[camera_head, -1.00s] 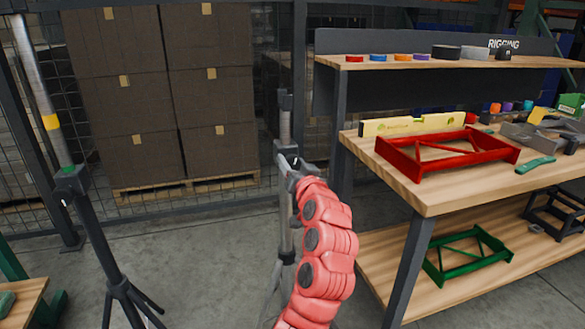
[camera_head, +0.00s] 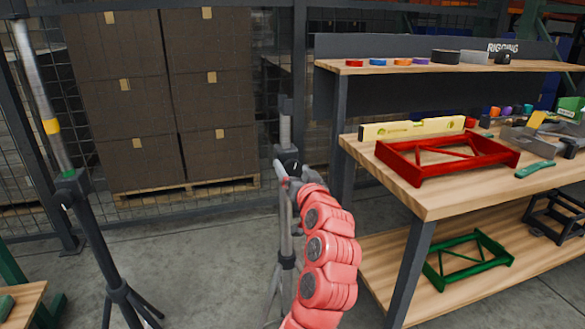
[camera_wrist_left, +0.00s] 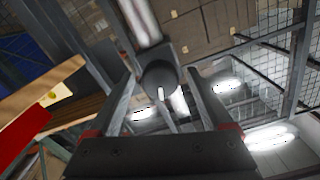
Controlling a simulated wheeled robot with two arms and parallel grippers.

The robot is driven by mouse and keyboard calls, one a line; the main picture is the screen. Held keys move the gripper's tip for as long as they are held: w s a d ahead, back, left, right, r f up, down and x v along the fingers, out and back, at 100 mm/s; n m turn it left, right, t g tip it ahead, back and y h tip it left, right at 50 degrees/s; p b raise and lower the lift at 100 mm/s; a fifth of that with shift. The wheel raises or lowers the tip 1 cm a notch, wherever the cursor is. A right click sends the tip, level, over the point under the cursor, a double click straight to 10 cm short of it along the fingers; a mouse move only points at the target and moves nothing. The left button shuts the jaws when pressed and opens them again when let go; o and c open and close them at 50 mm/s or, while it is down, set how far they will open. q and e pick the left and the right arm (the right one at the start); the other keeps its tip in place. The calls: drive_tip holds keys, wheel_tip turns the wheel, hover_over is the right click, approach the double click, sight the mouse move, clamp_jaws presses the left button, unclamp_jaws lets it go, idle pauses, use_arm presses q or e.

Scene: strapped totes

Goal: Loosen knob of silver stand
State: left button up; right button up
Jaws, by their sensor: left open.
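The silver stand (camera_head: 287,225) stands upright in the middle of the head view, with a grey pole (camera_head: 285,130) rising from a dark collar. My left arm is red and reaches up to this collar, with the left gripper (camera_head: 284,171) beside it. In the left wrist view, a round dark knob (camera_wrist_left: 160,78) with a pale mark lies between the two fingers of the left gripper (camera_wrist_left: 160,88). The fingers are open, with a visible gap on each side of the knob. The head view hides most of the knob. My right gripper is not seen.
Another stand (camera_head: 85,215) with a black tripod and a yellow-banded pole is at the left. A wooden workbench (camera_head: 430,200) with a red frame (camera_head: 450,155) and a spirit level (camera_head: 410,128) is close on the right. Boxes (camera_head: 165,100) stand behind; the floor between is clear.

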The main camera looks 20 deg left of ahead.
use_arm(q)
drive_tip(key=p+v, duration=0.3)
drive_tip(key=v, duration=1.3)
drive_tip(key=shift+s+d, duration=0.1)
drive_tip(key=shift+d, duration=0.05)
